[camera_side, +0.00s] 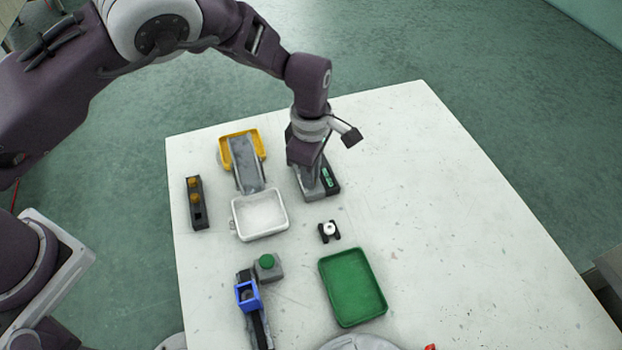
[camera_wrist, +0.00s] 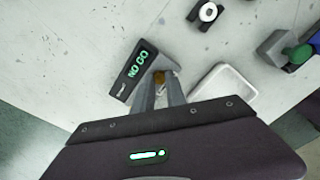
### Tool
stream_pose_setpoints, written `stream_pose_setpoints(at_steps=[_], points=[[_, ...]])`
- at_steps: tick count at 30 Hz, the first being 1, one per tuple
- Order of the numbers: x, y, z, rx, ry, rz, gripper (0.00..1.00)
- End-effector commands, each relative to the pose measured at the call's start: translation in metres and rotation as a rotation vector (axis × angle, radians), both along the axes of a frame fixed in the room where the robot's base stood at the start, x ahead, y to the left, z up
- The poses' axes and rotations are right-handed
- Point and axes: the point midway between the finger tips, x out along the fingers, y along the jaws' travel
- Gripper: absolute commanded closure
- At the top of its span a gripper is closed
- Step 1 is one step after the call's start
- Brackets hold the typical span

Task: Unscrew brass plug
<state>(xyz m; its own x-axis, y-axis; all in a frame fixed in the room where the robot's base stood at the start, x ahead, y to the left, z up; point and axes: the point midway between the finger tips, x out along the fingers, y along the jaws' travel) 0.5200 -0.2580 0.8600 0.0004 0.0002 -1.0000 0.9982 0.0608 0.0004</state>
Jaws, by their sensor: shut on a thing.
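In the wrist view my gripper (camera_wrist: 160,80) is shut on a small brass-coloured piece, the brass plug (camera_wrist: 159,76), between its fingertips. Only a little of the plug shows; the fingers cover the rest. It is at a grey block (camera_wrist: 162,63) beside a dark panel with a green "NO GO" display (camera_wrist: 138,70). I cannot tell whether the plug is still seated there. In the side view my wrist hides the fingers and the plug, and the grey block (camera_side: 318,193) and display (camera_side: 327,178) show just beneath.
A dark rack (camera_side: 197,212) with two brass-coloured pieces stands left. A yellow tray (camera_side: 258,139), grey chute (camera_side: 248,178) and white tray (camera_side: 284,222) stand nearby. A white ring part (camera_side: 329,229), green tray (camera_side: 353,287), green button (camera_side: 267,261) and blue part (camera_side: 247,296) are nearer the front. The table's right is clear.

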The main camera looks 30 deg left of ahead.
Motion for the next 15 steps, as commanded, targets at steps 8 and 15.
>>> stream_pose_setpoints(at_steps=[8, 15], points=[[-0.0004, -0.0004, -0.0001, 0.000, 0.001, 0.061, 1.00], [-0.0003, -0.0003, 0.0001, 0.001, 0.000, 0.586, 1.00]])
